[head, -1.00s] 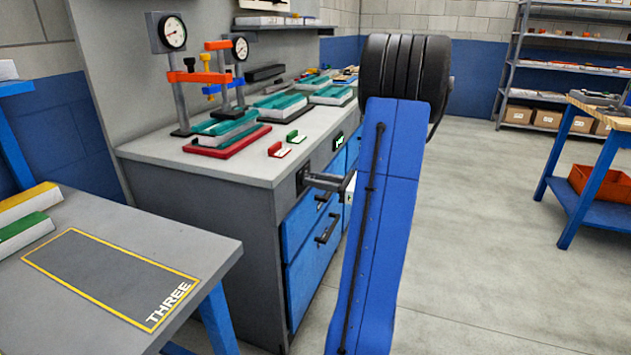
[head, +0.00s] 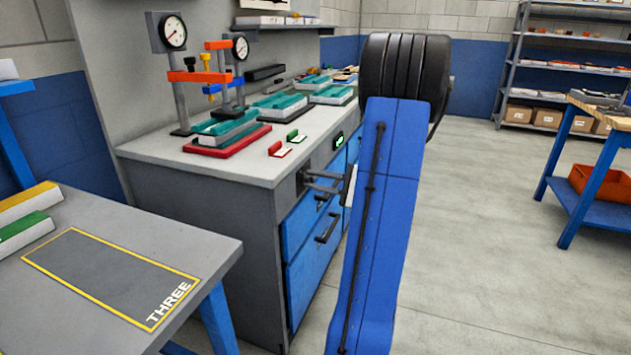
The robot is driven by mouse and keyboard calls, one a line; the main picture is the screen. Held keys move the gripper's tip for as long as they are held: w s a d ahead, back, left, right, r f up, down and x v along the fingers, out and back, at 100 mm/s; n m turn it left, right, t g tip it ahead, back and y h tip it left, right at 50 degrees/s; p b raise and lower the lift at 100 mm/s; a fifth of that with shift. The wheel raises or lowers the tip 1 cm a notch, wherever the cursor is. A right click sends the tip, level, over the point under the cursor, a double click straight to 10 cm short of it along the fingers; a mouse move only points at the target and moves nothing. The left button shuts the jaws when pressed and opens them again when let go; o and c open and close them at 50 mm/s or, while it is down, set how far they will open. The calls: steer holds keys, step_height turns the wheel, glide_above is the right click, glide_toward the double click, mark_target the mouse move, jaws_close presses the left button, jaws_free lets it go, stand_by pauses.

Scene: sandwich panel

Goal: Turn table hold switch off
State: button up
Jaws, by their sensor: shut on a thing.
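My gripper (head: 308,181) reaches from the right to the dark switch plate (head: 299,183) on the front of the grey workbench, near its left corner. Its two fingers show one above the other and are shut on the table hold switch. The switch knob is hidden between the fingertips, so its exact position cannot be read. A small lit green display (head: 339,141) sits farther right on the same front edge.
Blue drawers (head: 318,235) with black handles lie below the switch. Teal-topped fixtures (head: 225,128) and clamps stand on the benchtop. A grey table (head: 110,225) marked THREE is at the left.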

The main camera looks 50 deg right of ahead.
steer(key=shift+f+n, duration=0.1)
steer(key=shift+n, duration=1.9)
steer(key=o, duration=1)
steer(key=v, duration=1.7)
steer(key=shift+s+d, duration=0.15)
steer(key=shift+s, duration=0.05)
